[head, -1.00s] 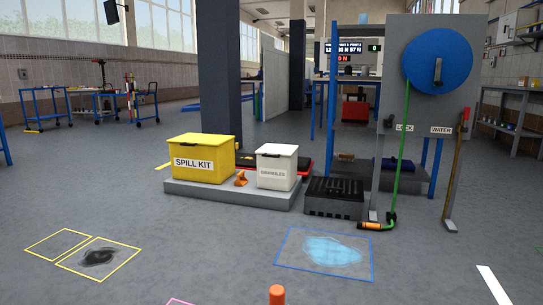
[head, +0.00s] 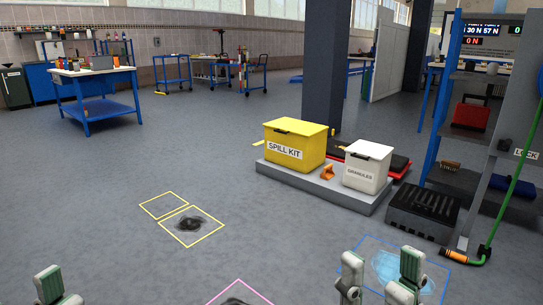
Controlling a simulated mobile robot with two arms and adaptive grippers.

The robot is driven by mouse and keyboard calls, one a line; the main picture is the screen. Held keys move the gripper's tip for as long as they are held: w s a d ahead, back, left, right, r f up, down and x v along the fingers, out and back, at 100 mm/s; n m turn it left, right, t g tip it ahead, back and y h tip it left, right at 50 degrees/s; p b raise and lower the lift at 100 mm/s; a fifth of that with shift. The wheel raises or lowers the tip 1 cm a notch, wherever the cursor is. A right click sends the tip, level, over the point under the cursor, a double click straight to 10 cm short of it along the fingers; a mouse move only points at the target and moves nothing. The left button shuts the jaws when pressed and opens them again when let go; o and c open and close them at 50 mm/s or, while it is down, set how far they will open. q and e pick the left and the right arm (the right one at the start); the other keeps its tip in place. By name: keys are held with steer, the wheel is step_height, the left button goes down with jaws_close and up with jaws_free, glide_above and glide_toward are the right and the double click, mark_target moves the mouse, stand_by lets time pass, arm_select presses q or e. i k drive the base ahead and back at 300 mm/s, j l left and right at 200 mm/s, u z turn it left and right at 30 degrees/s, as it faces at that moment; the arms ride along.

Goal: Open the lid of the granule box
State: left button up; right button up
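The granule box (head: 361,181) is a white box labelled GRANULES, on a low grey platform in the middle right of the head view. Its white lid (head: 369,149) is shut. My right gripper (head: 381,262) is at the bottom right, its two fingers apart with nothing between them. It shows nearer to me than the box and well apart from it. My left gripper (head: 48,284) shows only in part at the bottom left edge, far from the box; its opening cannot be made out.
A yellow spill kit box (head: 293,157) stands left of the granule box, with a small orange object (head: 327,172) between them. A dark crate (head: 424,211) and grey shelves (head: 470,145) stand to the right. The platform edge (head: 318,195) faces open floor.

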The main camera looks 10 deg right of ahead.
mark_target(368, 149)
steer(key=i+l, duration=0.1)
steer(key=l, duration=0.3)
steer(key=i+l, duration=0.15)
steer(key=l, duration=0.3)
steer(key=i+l+z, duration=0.1)
steer(key=l, duration=0.3)
steer(key=i+l, duration=0.15)
steer(key=l, duration=0.25)
steer(key=i+l, duration=0.1)
steer(key=l, duration=0.3)
steer(key=i+l+z, duration=0.1)
steer(key=l, duration=0.3)
steer(key=i+l, duration=0.2)
steer(key=l, duration=0.2)
